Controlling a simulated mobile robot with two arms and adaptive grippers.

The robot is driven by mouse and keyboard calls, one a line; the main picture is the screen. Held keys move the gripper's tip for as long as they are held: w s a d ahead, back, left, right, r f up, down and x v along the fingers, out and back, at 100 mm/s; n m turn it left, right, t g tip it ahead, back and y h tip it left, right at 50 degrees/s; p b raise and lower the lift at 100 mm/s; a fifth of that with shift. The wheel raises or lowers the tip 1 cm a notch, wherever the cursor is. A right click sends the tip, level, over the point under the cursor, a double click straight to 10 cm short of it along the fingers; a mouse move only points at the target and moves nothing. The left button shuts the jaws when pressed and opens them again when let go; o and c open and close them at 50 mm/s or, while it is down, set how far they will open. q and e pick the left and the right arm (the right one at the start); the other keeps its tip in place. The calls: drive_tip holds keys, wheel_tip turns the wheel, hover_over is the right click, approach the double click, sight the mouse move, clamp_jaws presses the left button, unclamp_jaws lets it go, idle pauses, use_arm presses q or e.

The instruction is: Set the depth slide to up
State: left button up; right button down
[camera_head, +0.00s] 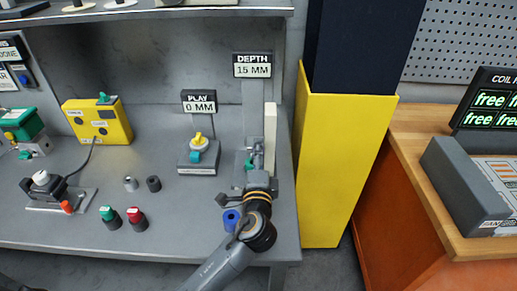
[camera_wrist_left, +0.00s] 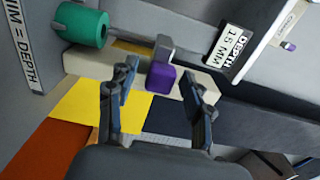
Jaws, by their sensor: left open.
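The depth slide stands at the right end of the bench under a sign (camera_head: 252,66) reading DEPTH 15 MM. Its upright cream bar (camera_head: 270,130) shows in the head view, and in the left wrist view (camera_wrist_left: 88,64). A purple block (camera_wrist_left: 160,79) with a grey piece (camera_wrist_left: 164,48) sits at the bar in the wrist view; I cannot make it out in the head view, where my arm covers that area. My left gripper (camera_head: 258,155) is open. In the wrist view its fingers (camera_wrist_left: 158,85) stand either side of the purple block, with gaps visible. My right gripper is not in view.
A teal cylinder (camera_wrist_left: 82,23) is close by in the wrist view. Left of the slide stands a PLAY 0 MM unit (camera_head: 198,156) with a yellow knob.

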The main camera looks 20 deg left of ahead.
use_arm(q)
drive_tip(key=shift+w+a, duration=0.15)
drive_tip(key=shift+w, duration=0.4)
clamp_jaws()
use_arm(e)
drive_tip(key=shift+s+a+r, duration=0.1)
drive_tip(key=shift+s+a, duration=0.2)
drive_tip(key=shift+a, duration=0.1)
